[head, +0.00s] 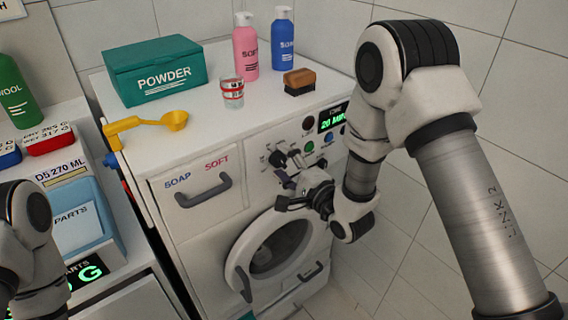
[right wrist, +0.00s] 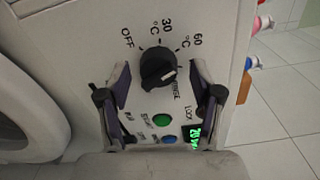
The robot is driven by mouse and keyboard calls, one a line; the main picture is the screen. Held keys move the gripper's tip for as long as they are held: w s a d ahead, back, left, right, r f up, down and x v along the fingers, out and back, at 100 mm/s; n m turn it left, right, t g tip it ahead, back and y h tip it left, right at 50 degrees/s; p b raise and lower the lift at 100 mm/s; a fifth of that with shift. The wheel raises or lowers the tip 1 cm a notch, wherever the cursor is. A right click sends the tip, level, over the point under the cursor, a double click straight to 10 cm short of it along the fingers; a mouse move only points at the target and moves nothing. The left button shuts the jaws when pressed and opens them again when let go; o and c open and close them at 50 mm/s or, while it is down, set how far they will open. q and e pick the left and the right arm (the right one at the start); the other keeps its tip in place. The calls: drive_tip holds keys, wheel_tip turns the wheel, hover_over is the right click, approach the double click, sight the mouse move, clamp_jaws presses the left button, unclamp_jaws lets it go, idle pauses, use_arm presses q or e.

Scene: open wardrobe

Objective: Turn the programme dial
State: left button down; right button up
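The washing machine (head: 230,115) has a black programme dial (head: 278,158) on its front panel. In the right wrist view the dial (right wrist: 158,68) is ringed by the labels OFF, 30 °C, 60 °C and RINSE, and its white mark points toward RINSE. My right gripper (head: 291,181) is in front of the panel by the dial. In the right wrist view its two fingers (right wrist: 160,70) are spread, one on each side of the dial, with visible gaps. My left arm shows at the lower left in the head view, but its gripper is out of frame.
A lit display (head: 332,118) reads 20 MIN, with a green button (right wrist: 162,120) and a blue button (right wrist: 169,139) nearby. A powder box (head: 155,72), bottles, a brush and a yellow scoop stand on top.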

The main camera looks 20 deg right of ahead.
drive_tip(key=v, duration=0.7)
drive_tip(key=shift+s, duration=0.25)
